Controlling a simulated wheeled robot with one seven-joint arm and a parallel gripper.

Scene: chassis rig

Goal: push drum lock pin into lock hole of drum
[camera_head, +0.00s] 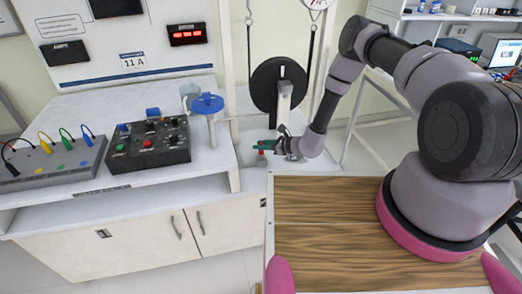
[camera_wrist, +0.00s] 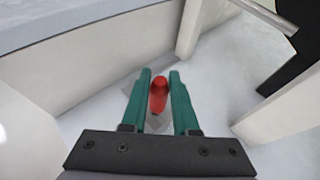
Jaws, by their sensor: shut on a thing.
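The lock pin shows as a red rounded piece (camera_wrist: 158,96) between the green fingers of my gripper (camera_wrist: 160,76) in the wrist view. My gripper is shut on it. In the head view my gripper (camera_head: 264,146) is low in front of the drum stand, with the red pin (camera_head: 262,158) just below the fingers. The black drum (camera_head: 268,88) stands upright behind and above my gripper, on a pale post (camera_head: 284,104). A dark edge, probably the drum, shows at the right of the wrist view. I cannot make out the lock hole.
A white bench (camera_head: 80,196) stands to the left, with a blue handwheel (camera_head: 207,104) on a post near its right edge, a black control box (camera_head: 148,142) and a grey terminal box (camera_head: 50,164). White frame uprights (camera_wrist: 195,28) stand close around my gripper. A wood-topped surface (camera_head: 325,215) lies in front.

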